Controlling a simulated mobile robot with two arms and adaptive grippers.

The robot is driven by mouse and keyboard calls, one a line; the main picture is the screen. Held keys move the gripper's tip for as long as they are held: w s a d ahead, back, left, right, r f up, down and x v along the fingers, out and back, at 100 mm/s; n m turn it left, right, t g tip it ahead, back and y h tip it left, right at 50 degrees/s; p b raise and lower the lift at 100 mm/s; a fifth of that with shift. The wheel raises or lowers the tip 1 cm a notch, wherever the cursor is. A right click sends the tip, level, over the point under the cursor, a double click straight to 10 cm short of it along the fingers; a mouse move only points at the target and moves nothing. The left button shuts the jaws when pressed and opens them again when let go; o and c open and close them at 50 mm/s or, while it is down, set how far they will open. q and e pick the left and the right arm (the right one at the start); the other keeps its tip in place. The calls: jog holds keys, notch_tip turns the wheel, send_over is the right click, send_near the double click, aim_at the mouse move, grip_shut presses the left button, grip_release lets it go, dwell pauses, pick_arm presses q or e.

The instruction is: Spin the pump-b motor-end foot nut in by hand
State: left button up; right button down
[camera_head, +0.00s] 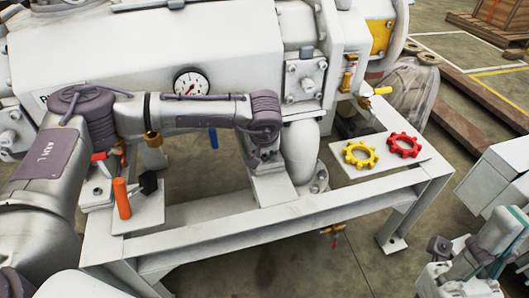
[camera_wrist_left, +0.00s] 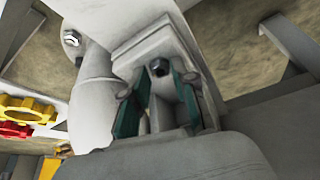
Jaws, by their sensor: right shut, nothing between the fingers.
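The white pump (camera_head: 150,55) lies along the back of a white frame. In the left wrist view, a dark foot nut (camera_wrist_left: 160,68) sits on a pale foot plate (camera_wrist_left: 150,40), just beyond my left gripper (camera_wrist_left: 158,85). Its two teal-padded fingers stand apart on either side of the nut, and I see no contact. In the head view my left gripper (camera_head: 262,155) points down at the foot beside the white pipe elbow; the nut is hidden behind it there. My right gripper (camera_head: 488,250) is shut and empty at the lower right, away from the frame.
A red gear (camera_head: 404,145) and a yellow gear (camera_head: 360,155) lie on a plate at the frame's right end. An orange-handled tool (camera_head: 122,198) and a black block (camera_head: 148,183) are on the left plate. The pipe elbow (camera_head: 300,150) stands close to my left gripper.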

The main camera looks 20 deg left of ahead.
pick_arm(q)
jog(key=shift+o, duration=1.1)
jog(key=shift+r, duration=0.1)
jog(key=v, duration=1.2)
